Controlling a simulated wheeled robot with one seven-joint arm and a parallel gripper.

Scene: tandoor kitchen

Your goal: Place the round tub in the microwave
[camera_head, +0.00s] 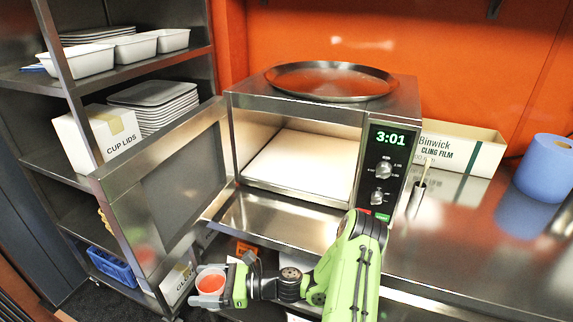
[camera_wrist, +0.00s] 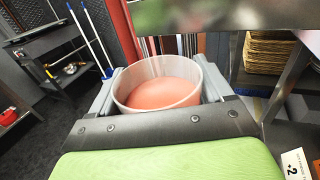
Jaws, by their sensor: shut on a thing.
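The round tub (camera_head: 211,284) is a clear, whitish cup-like tub with orange-red contents. My gripper (camera_head: 213,270) is shut on it, and holds it upright at the lower left of the head view, below the microwave's door. In the wrist view the tub (camera_wrist: 158,85) sits between the two grey fingers of my gripper (camera_wrist: 157,88). The microwave (camera_head: 298,165) stands on the steel counter with its door (camera_head: 165,185) swung wide open to the left. Its lit cavity looks empty, with a pale floor. Its display reads 3:01.
A round steel tray (camera_head: 330,80) lies on top of the microwave. A cling film box (camera_head: 462,150) and a blue roll (camera_head: 545,165) stand to the right. A steel shelf rack (camera_head: 120,71) with white trays and a cup lids box (camera_head: 98,138) stands left, behind the open door.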

